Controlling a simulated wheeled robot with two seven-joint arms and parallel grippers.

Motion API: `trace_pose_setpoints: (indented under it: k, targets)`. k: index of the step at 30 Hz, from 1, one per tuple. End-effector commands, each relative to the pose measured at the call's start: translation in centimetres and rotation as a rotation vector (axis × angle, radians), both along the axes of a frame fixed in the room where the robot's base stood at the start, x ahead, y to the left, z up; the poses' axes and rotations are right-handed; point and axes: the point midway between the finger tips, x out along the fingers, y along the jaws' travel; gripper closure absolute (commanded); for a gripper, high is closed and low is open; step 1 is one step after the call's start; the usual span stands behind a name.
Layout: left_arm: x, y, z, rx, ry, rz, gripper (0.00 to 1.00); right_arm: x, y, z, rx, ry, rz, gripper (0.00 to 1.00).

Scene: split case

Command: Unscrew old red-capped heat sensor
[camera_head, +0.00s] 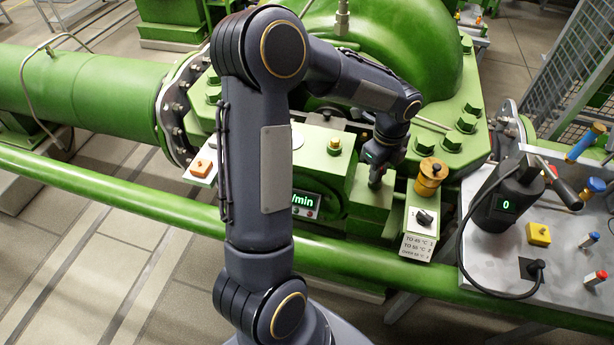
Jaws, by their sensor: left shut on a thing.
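My left gripper (377,176) points down at the green bearing housing (360,212), right of the lit display (306,200). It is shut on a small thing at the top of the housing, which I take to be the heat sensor. The fingers and wrist hide most of it, and no red cap shows there. Another small red-capped piece (597,277) lies on the grey bench at the right, and a blue-capped piece (589,240) lies near it. My right gripper is not in view.
A brass fitting (430,176) stands close right of the gripper, above a black knob (424,218) with a label plate. A dark device reading 0 (506,199), with a looping cable, stands on the bench (470,270). A green pipe (120,200) crosses in front.

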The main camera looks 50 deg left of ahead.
Motion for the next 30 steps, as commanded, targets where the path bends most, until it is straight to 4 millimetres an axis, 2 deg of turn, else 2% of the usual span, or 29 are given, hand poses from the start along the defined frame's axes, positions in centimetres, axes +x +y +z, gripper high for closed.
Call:
trace_pose_setpoints:
  k: [8, 30]
  targets:
    - [0.0, 0.0, 0.2, 0.000, -0.001, -0.001, 1.00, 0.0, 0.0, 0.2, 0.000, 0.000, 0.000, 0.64]
    - [0.0, 0.0, 3.9, 0.000, 0.000, -0.002, 1.00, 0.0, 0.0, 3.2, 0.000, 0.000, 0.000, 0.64]
